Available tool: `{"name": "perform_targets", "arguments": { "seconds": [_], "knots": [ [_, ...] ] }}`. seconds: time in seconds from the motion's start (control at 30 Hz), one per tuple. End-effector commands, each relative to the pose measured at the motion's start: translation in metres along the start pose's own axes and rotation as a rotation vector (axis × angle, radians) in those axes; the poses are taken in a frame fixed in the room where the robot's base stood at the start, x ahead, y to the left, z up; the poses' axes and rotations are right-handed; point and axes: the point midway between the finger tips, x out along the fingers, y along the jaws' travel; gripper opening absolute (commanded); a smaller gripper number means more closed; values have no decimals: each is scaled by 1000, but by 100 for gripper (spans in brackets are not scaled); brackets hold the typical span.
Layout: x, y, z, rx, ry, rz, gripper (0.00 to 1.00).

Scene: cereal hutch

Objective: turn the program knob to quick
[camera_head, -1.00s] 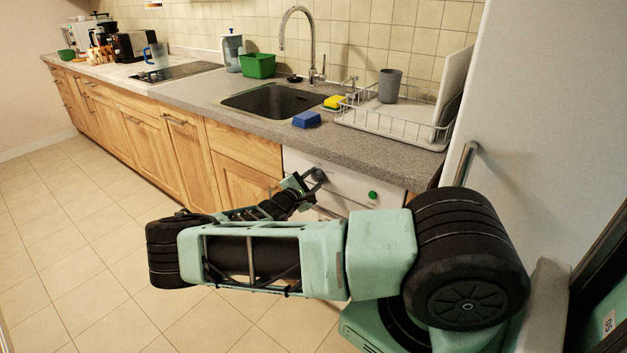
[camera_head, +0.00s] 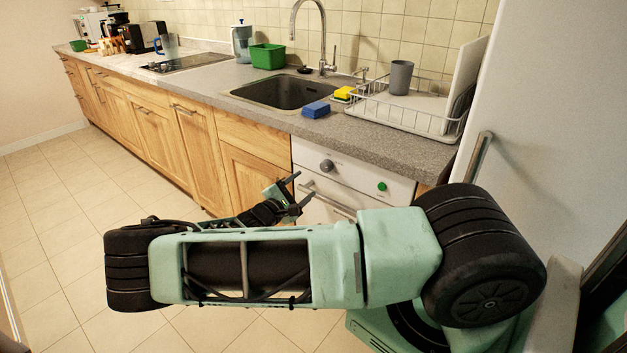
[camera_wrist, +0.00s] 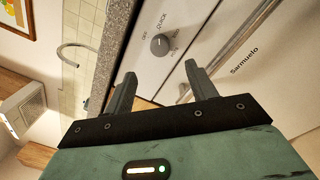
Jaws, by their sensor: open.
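The program knob (camera_head: 327,166) is a round grey dial on the white front panel of the dishwasher under the counter. In the wrist view the knob (camera_wrist: 159,44) shows whole, with small labels around it; one reads QUICK, another looks like OFF. I cannot clearly tell which label its pointer faces. My gripper (camera_head: 303,189) is open and empty, in front of the panel and slightly below and left of the knob in the head view. In the wrist view the fingers (camera_wrist: 160,73) are spread below the knob, apart from it.
A green button (camera_head: 382,187) sits right of the knob on the same panel. The dishwasher's handle bar (camera_head: 330,200) runs below it. The counter (camera_head: 400,140) overhangs above, with a sink, sponges and dish rack. A tall white fridge (camera_head: 530,120) stands at right.

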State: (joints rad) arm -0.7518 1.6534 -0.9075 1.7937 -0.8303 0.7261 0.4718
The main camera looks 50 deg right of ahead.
Motion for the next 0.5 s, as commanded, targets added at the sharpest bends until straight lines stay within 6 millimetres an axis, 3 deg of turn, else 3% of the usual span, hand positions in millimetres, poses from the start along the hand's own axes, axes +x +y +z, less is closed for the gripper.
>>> {"name": "perform_targets", "arguments": {
  "seconds": [0.2,0.5],
  "knots": [
    [-45,0,-1,0,2,1,57],
    [-67,0,0,-1,0,0,57]
  ]
}}
